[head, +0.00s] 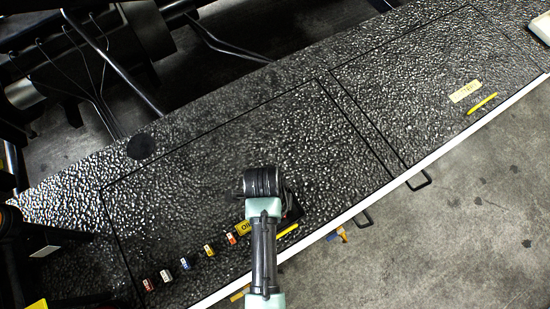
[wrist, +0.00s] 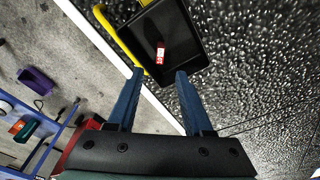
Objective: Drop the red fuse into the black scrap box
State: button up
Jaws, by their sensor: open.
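The black scrap box (wrist: 186,42) is at the top of the wrist view, just beyond my fingertips. The red fuse (wrist: 160,53) lies inside it on the dark floor, with a white label on it. My gripper (wrist: 158,76) is open, its two blue fingers apart with nothing between them. In the head view my arm covers most of the box, and only a dark corner (head: 294,211) shows to the right of the arm. The fuse and my fingers are hidden there.
Several small coloured fuses, among them a blue one (head: 186,264) and a yellow one (head: 209,250), stand in a row on the textured deck left of my arm. A yellow handle (wrist: 112,32) runs beside the box. The deck's right part is mostly clear.

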notch_tip(320, 180, up, 8)
jog(key=a, duration=0.1)
jog(key=shift+b, duration=0.35)
jog(key=w+r+n+t+y+b, duration=0.15)
jog(key=w+r+n+t, duration=0.5)
jog(key=w+r, duration=0.95)
jog(key=w+r+n+t+b, duration=0.1)
jog(key=w+r+n+t, duration=0.2)
jog(key=r, duration=0.5)
jog(key=w+r+n+t+b, duration=0.1)
jog(key=w+r+t, duration=0.4)
jog(key=r, duration=0.4)
jog(key=s+d+r+n+t+b, duration=0.1)
jog(key=s+r+n+t, duration=0.3)
jog(key=r, duration=1.1)
jog(key=s+d+r+n+t+b, duration=0.1)
jog(key=s+r+n+t, duration=0.3)
jog(key=s+r+t, duration=0.5)
notch_tip(320, 180, up, 6)
jog(key=shift+s+f, duration=0.1)
jog(key=shift+s, duration=0.65)
